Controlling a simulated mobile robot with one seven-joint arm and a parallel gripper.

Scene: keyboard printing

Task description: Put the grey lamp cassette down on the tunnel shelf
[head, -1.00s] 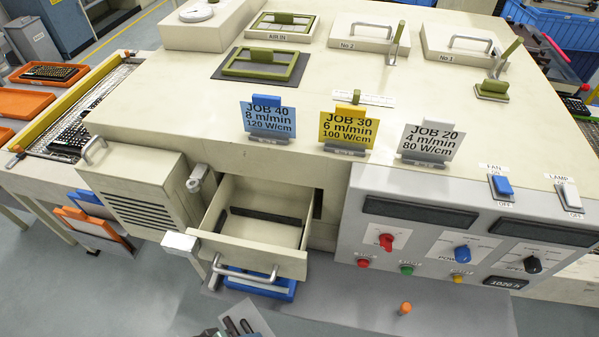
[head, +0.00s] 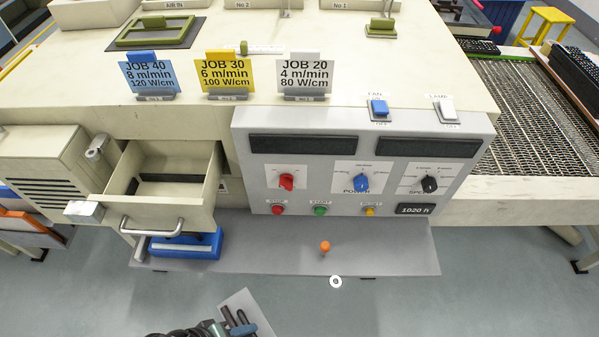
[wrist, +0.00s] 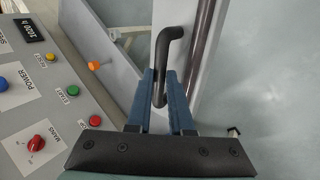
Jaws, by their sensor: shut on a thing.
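My gripper (wrist: 160,85) is shut on the black bent handle of the grey lamp cassette (wrist: 184,28) in the wrist view. The cassette is a long pale-grey piece with a dark tube along it; its far end is out of frame. In the head view a grey piece with dark bars, apparently the cassette (head: 238,300), shows at the bottom edge, in front of the machine. The likely tunnel shelf (head: 385,250) is the grey ledge under the control panel, with an orange knob (head: 325,247) on it. The ledge appears beside the cassette in the wrist view (wrist: 112,35).
An open, empty-looking drawer (head: 165,205) juts out above the ledge's left end. A blue cassette-like object (head: 190,243) lies below it. The control panel (head: 360,165) with knobs and buttons stands behind the ledge. The ledge's middle and right are mostly clear.

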